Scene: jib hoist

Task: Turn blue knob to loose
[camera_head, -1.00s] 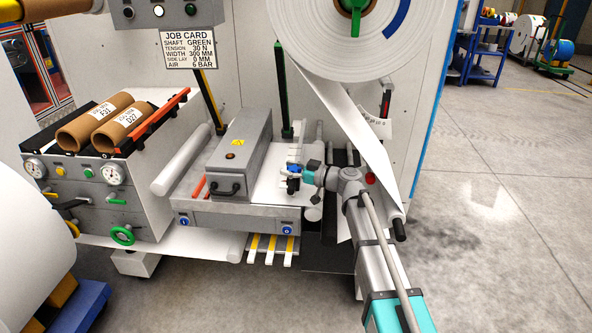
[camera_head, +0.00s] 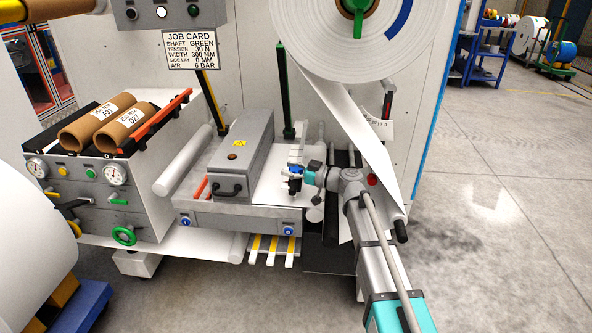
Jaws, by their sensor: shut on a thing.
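A small blue knob (camera_head: 297,169) shows at the right end of the grey splicing table (camera_head: 240,215), beside the white web. My gripper (camera_head: 296,175) reaches it from the right, with its dark fingers shut on the knob. The fingers and the knob are small in the picture, and much of the knob is hidden. I cannot read the knob's angle or any mark for loose. Two round blue buttons, left (camera_head: 186,222) and right (camera_head: 288,231), sit on the table's front face, apart from my gripper.
A long grey box (camera_head: 243,150) with a black handle stands on the table, left of my gripper. A white web (camera_head: 350,125) runs down from the big roll (camera_head: 330,50) close behind my arm. Open floor (camera_head: 480,240) lies to the right.

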